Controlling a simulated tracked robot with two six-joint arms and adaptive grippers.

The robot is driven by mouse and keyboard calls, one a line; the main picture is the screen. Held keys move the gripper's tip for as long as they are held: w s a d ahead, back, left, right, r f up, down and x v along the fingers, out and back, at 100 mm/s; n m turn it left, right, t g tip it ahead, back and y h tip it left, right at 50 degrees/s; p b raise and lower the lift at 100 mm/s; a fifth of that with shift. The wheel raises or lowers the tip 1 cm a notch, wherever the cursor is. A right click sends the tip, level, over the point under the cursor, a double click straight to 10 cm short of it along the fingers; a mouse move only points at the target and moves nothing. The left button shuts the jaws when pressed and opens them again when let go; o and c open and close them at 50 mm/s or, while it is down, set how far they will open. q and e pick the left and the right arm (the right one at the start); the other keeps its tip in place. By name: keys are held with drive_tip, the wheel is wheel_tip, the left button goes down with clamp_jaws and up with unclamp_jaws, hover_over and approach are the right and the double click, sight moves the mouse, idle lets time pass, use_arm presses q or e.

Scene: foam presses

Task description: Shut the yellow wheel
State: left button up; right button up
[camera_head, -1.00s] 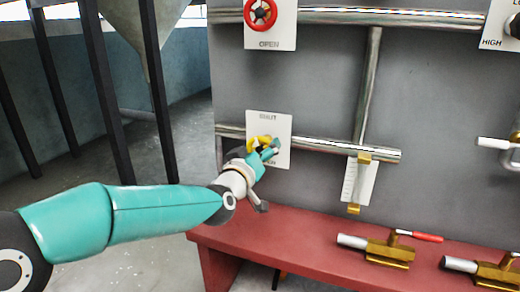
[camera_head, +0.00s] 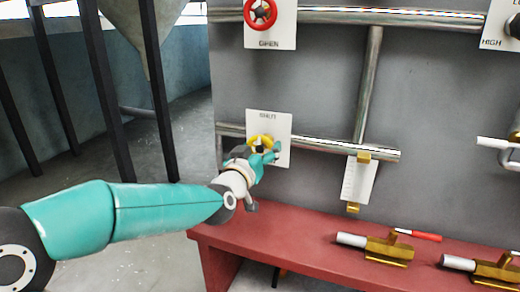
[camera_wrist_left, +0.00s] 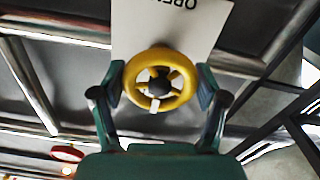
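The yellow wheel (camera_head: 262,140) is mounted on a white plate (camera_head: 283,126) on the grey panel. The plate has lettering above and below the wheel, blurred in the head view. In the left wrist view the yellow wheel (camera_wrist_left: 160,80) faces me, with a dark hub and a small pale part at its lower rim. My left gripper (camera_head: 268,150) is at the wheel. Its two fingers (camera_wrist_left: 161,83) lie on opposite sides of the rim and appear to press on it. The plate shows upside down and tilted there, with "OPEN" at its top. My right gripper is not in view.
A red wheel (camera_head: 261,13) on its own plate is above. A red ledge (camera_head: 290,225) below bears brass valves (camera_head: 388,249). Dark posts (camera_head: 105,90) stand left.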

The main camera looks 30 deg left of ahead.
use_arm(q)
drive_tip(key=o, duration=0.4)
drive_tip(key=shift+f, duration=0.3)
drive_tip(key=shift+o, duration=0.2)
drive_tip(key=shift+r, duration=0.15)
drive_tip(key=v, duration=1.2)
